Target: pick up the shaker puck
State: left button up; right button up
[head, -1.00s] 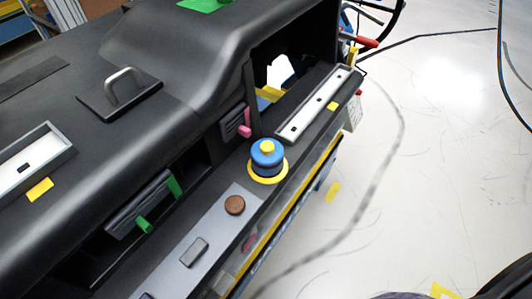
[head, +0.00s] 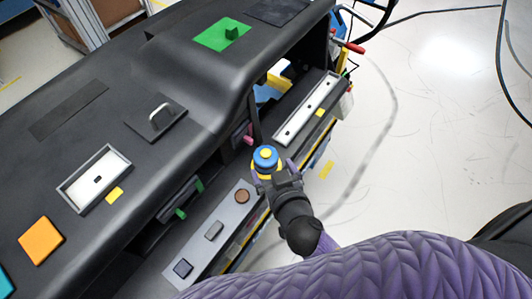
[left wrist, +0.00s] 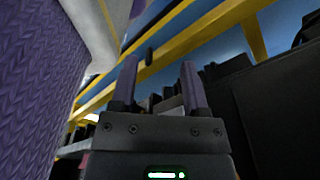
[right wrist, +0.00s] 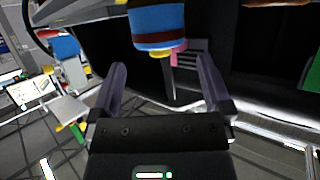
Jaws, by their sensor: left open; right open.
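A blue round puck (head: 265,158) with a yellow top knob stands on the narrow front ledge of the dashboard; I take it to be the shaker puck. In the right wrist view the puck (right wrist: 158,24) shows a dark red band and lies ahead of the fingers, at the top of the picture. My right gripper (head: 274,172) is open beside the puck, on its near side, with nothing held. Whether the fingers touch it I cannot tell. My left gripper (left wrist: 159,66) is open and empty, seen only in its wrist view, near yellow and blue frame parts.
A grey plate (head: 228,210) on the ledge holds a brown disc (head: 242,196), a grey block (head: 214,230) and a dark square block (head: 183,268). A long pale tray (head: 305,110) lies behind the puck. A pink tab (head: 248,140) sticks out near it. Open floor lies right.

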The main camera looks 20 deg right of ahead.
aim_at(268, 161)
jog(key=x, duration=0.6)
jog(key=shift+f, duration=0.15)
jog(key=shift+c, duration=0.3)
grip_shut()
